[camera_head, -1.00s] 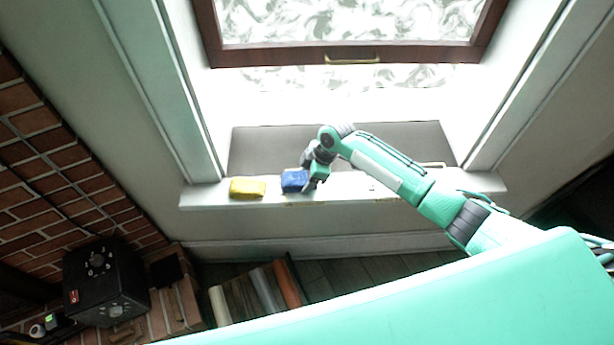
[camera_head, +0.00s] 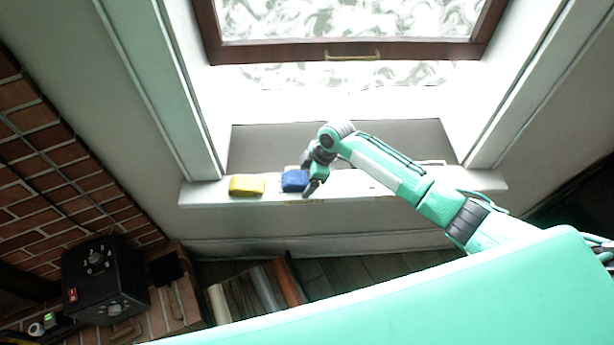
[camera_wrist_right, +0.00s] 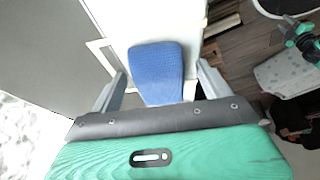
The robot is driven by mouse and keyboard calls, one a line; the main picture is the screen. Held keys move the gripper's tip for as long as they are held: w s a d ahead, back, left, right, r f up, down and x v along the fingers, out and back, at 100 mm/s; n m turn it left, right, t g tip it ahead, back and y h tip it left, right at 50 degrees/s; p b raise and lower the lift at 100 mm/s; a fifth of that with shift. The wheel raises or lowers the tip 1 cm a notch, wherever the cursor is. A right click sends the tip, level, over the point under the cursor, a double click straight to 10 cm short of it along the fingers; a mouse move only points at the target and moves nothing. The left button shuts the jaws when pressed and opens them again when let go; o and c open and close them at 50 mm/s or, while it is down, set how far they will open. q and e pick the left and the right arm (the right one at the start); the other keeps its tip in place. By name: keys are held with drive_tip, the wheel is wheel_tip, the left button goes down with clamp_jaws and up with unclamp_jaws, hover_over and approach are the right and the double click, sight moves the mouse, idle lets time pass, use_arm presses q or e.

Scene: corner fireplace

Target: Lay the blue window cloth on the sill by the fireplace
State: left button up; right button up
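The blue cloth (camera_head: 294,182) lies on the white sill (camera_head: 350,189) near its front edge, to the right of a yellow block-like cloth or sponge (camera_head: 247,185). My right gripper (camera_head: 308,184) is at the blue cloth's right side, over the sill. In the right wrist view the blue cloth (camera_wrist_right: 156,72) lies between the two spread fingers of the right gripper (camera_wrist_right: 162,74), with a gap visible on each side. The near end of the cloth is hidden by the gripper body. My left gripper is not in view.
A window frame (camera_head: 345,55) with a brass handle is above the sill. A brick fireplace wall (camera_head: 50,165) and a black box (camera_head: 103,277) are at the left. Several books or logs (camera_head: 255,292) stand below. The sill right of my gripper is mostly clear.

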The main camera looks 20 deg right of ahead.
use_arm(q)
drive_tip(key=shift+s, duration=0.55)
